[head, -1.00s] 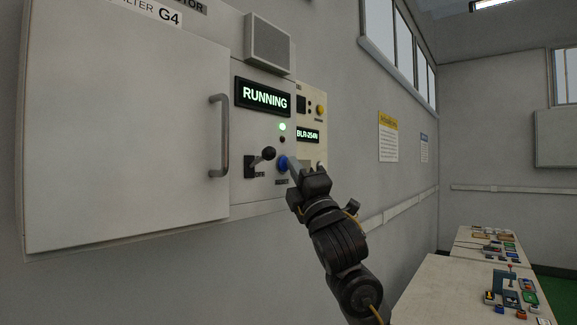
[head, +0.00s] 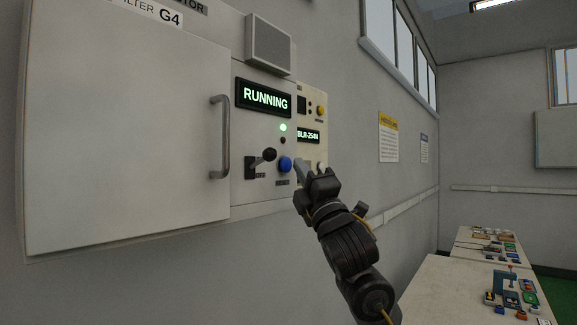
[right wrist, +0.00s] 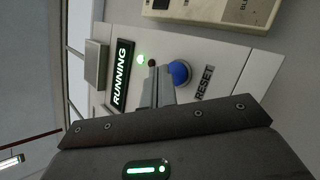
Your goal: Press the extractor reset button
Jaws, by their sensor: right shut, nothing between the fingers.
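The extractor panel (head: 268,130) is on the wall, with a lit display (head: 263,97) reading "RUNNING" and a lit green lamp (head: 283,127). The round blue button (head: 285,164) sits low on the panel, beside a black lever (head: 262,160). In the right wrist view the blue button (right wrist: 179,73) has the label "RESET" beside it. My right gripper (head: 299,165) is shut and empty, with its tips just right of the button in the head view and apart from it. In the right wrist view the closed fingers (right wrist: 158,92) appear beside the button. My left gripper is not in view.
A cabinet door with a grey handle (head: 220,136) is left of the panel. A second panel (head: 312,120) with a yellow button and a "BLR" display adjoins on the right. Benches (head: 445,290) with small devices stand at lower right.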

